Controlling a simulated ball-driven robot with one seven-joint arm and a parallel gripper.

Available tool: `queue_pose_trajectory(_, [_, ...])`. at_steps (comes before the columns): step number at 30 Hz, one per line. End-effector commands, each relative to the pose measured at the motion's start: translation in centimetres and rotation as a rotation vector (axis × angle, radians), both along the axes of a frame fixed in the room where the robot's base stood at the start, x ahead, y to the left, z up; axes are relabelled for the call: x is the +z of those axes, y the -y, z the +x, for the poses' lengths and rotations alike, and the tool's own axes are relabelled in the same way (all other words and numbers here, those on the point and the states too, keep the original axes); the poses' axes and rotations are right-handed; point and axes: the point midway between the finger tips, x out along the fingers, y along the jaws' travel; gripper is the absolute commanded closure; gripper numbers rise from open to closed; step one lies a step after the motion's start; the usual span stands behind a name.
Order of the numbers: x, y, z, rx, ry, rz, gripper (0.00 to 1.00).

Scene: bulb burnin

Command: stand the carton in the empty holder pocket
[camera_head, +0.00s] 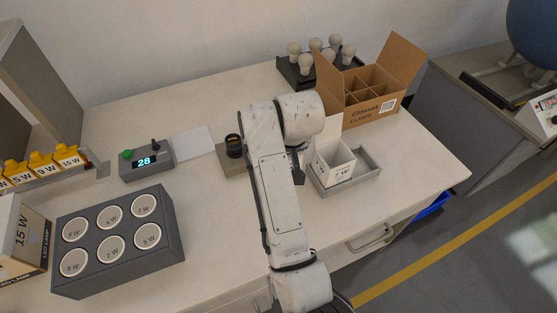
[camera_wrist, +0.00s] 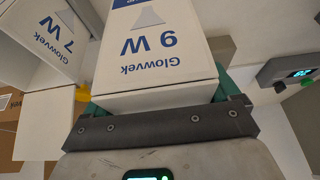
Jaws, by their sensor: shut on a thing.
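In the wrist view my gripper (camera_wrist: 157,92) is shut on a white carton marked 9 W (camera_wrist: 155,45), with a green finger along each side. In the head view my arm hides the held carton and most of the gripper. The grey holder (camera_head: 372,178) lies right of my arm near the bench's right end. An open white carton marked 7 W (camera_head: 338,170) stands in its left part. The right part of the holder looks empty. The 7 W carton also shows at the left of the wrist view (camera_wrist: 45,40), beside the held carton.
Behind the holder stands an open brown divided box (camera_head: 370,112), with a dark tray of bulbs (camera_head: 292,77) behind it. Left of my arm are a display unit (camera_head: 146,162), a grey block with round labelled sockets (camera_head: 163,247) and a 15 W carton (camera_head: 22,240).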

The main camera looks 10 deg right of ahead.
Motion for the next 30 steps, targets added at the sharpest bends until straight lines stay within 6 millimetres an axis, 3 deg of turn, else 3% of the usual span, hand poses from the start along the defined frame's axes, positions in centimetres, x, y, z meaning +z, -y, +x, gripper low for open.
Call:
queue_pose_trajectory(12, [-3.8,-0.2,0.8,0.001,0.000,0.001,0.40])
queue_pose_trajectory(24, [-4.4,-0.1,0.8,0.000,0.000,0.000,0.40])
queue_pose_trajectory(25, [-4.3,-0.2,0.8,0.000,0.001,0.001,0.08])
queue_pose_trajectory(27, [-4.3,-0.2,0.8,0.000,0.001,0.001,0.02])
queue_pose_trajectory(30, [-4.3,-0.1,0.8,0.000,0.001,0.001,0.00])
